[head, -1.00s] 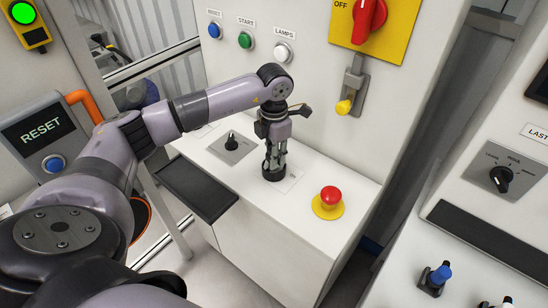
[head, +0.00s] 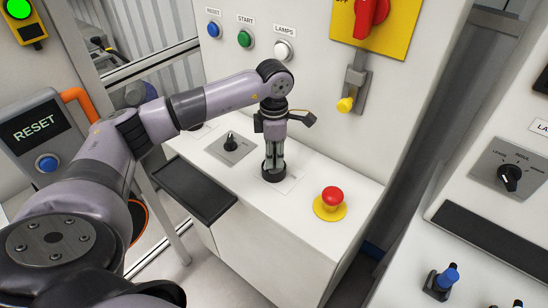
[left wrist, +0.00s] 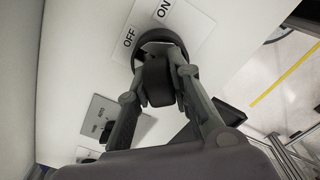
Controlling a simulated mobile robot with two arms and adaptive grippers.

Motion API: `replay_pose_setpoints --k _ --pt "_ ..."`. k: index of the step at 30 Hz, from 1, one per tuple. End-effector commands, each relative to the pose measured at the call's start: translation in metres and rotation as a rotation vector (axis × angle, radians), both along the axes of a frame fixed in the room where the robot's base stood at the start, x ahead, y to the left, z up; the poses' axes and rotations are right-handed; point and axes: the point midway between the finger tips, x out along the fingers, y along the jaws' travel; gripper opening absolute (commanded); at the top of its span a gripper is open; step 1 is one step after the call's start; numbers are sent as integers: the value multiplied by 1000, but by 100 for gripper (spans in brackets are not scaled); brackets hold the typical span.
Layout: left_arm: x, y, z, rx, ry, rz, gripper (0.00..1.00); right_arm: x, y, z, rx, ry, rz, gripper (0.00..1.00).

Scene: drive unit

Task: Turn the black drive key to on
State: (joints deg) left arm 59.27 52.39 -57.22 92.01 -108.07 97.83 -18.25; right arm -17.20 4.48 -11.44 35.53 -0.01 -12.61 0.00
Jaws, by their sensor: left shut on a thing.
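The black drive key (head: 274,174) stands on the white sloping console top, and its round black base also shows in the left wrist view (left wrist: 146,35). A pale label plate (left wrist: 172,22) beside it reads OFF and ON. My left gripper (head: 273,161) points straight down over the key, and its fingers are shut on it. My right gripper does not show.
A black selector knob (head: 231,138) on a grey plate sits left of the key. A red emergency button (head: 332,196) on a yellow base is at right. A red OFF switch (head: 372,12) is above. A black tray (head: 195,190) runs along the front edge.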

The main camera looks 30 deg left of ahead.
Motion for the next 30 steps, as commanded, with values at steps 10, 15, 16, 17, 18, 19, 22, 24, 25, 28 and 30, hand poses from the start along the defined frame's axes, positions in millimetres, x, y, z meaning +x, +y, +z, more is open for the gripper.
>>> replay_pose_setpoints --k 10,15,16,17,18,19,22,24,25,28,30 --pt "0 0 0 1 -1 -26 0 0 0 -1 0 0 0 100" --pt "0 0 -2 0 -2 -137 0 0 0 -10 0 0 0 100" --pt "0 0 -2 0 -1 -168 0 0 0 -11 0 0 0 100" --pt "0 0 -2 0 -1 -199 0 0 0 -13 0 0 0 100" --pt "0 0 -2 0 -2 -240 0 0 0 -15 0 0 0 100" --pt "0 0 -2 0 -2 -270 0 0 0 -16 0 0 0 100" --pt "0 0 -1 0 -2 -353 0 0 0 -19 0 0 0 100" --pt "0 0 -1 0 -1 -390 0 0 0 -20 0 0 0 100" --pt "0 0 -1 0 -1 -400 0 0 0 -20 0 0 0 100" --pt "0 0 0 0 0 -411 0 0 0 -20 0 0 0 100" --pt "0 0 0 0 0 -410 0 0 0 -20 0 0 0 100"
